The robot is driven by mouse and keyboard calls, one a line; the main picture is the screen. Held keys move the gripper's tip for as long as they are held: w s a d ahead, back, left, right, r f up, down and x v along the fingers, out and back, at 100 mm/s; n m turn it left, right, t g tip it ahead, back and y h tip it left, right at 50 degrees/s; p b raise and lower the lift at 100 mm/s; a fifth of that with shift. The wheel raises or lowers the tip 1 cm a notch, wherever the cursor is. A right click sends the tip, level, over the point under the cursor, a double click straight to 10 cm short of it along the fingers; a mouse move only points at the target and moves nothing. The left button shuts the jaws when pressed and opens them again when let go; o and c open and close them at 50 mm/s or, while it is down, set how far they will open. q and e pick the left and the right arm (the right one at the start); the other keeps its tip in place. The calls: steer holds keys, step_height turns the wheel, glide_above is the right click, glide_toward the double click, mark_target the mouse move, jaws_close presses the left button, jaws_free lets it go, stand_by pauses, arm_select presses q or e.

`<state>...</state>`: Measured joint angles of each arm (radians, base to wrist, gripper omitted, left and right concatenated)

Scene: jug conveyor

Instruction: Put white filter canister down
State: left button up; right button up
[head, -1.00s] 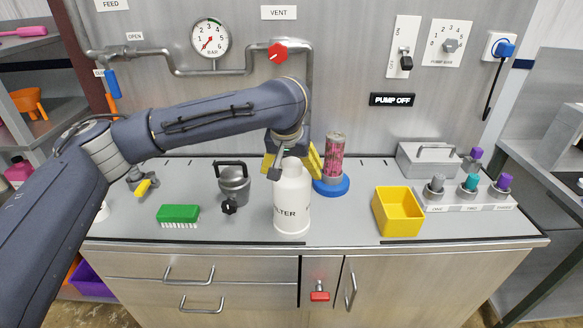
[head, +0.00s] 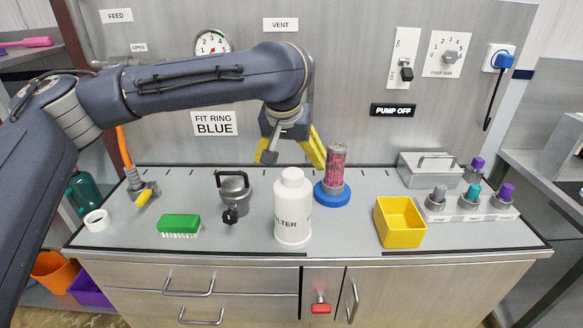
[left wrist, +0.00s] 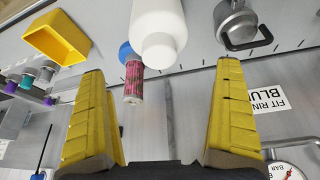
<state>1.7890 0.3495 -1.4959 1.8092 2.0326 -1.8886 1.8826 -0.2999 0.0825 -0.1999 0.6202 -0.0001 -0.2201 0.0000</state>
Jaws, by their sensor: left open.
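The white filter canister (head: 292,212) stands upright on the grey bench top, near its front middle, with "FILTER" lettering partly showing. It also shows at the top of the left wrist view (left wrist: 158,35), cap toward me. My left gripper (head: 292,160) is open and empty, above and behind the canister in the head view. Its two yellow fingers are wide apart in the left wrist view (left wrist: 165,90), with nothing between the tips touching them. My right gripper is not in view.
A pink-filled clear cylinder on a blue base (head: 333,190) stands just right of and behind the canister. A grey metal pot (head: 233,195) and green brush (head: 179,224) are to the left. A yellow bin (head: 399,222) and a rack of knobs (head: 470,208) are to the right.

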arm_select(q)
steer(key=shift+v, duration=1.6)
